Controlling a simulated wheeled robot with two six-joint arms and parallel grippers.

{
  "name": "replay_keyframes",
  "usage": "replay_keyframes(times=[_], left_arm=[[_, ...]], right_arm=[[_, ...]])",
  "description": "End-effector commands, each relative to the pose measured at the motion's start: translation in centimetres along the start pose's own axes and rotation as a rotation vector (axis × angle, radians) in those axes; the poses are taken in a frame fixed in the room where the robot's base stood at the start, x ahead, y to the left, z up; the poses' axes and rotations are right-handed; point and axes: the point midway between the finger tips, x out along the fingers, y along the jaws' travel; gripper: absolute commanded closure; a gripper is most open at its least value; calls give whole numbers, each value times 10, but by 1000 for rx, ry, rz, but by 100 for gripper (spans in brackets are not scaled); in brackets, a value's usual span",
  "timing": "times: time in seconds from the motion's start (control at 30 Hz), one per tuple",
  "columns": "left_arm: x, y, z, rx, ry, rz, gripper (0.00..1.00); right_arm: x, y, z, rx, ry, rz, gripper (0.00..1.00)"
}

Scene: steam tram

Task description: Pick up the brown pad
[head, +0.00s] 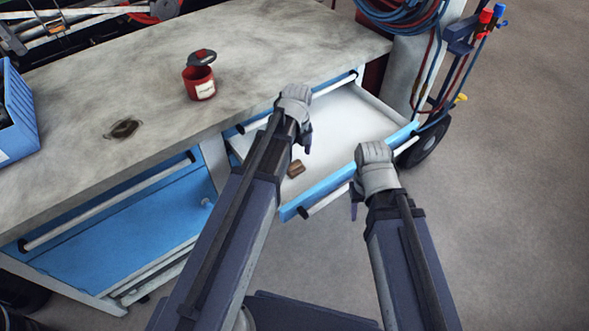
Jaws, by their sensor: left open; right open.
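The brown pad (296,168) is a small block lying in the open drawer (340,125), near the drawer's left front part. The drawer has a white inside and a blue front. My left gripper (306,138) is open, above the drawer and up the picture from the pad. My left arm passes close beside the pad in the picture. My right gripper (355,200) is open at the drawer's front edge, to the right of the pad. Neither gripper appears to touch the pad. The height of each gripper over the drawer is hard to tell.
A red can (199,82) with its dark lid raised stands on the grey worktop (270,45). A dark stain marks the worktop. A blue bin (17,115) stands at the left. A wheeled cart with hoses (435,95) stands right of the drawer. The floor at right is clear.

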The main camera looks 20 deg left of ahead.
Motion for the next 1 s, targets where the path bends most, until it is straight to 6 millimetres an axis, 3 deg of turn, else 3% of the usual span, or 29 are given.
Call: replay_keyframes(times=[0.33, 0.67, 1.0], left_arm=[[44, 3, 2, 0, 0, 0, 0], [47, 3, 2, 0, 0, 0, 0], [47, 3, 2, 0, 0, 0, 36]], right_arm=[[44, -4, -3, 0, 0, 0, 50], [47, -4, -3, 0, 0, 0, 50], [47, -4, -3, 0, 0, 0, 50]])
